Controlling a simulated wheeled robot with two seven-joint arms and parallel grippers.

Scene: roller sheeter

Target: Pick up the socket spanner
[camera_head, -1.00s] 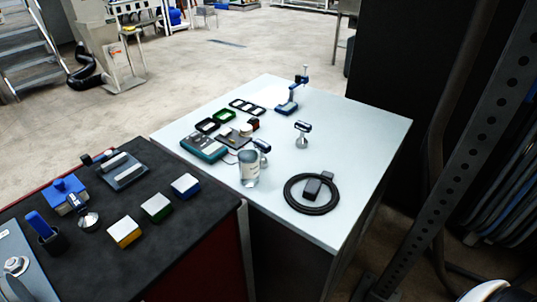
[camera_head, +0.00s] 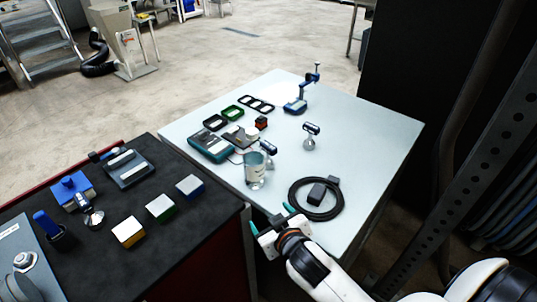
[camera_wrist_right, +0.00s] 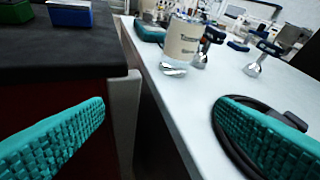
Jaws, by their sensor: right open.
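My right gripper (camera_head: 270,218) is open and empty at the front left edge of the white table, left of a black cable coil. Its two teal fingers frame the right wrist view (camera_wrist_right: 160,138), over the gap between the benches. I cannot tell for sure which thing is the socket spanner. A chrome piece with a dark blue crosswise handle (camera_head: 310,136) stands upright on the white table, apart from the gripper. A similar piece (camera_head: 267,148) stands behind the glass jar, partly hidden. Another chrome-and-blue piece (camera_head: 93,215) is on the dark bench. My left gripper is out of view.
The glass jar (camera_head: 255,172) stands near the table's left edge. The cable coil (camera_head: 316,199) lies close to the gripper. A teal meter (camera_head: 211,146), frames and a blue stand (camera_head: 297,106) are farther back. The dark bench (camera_head: 190,235) holds several colored blocks.

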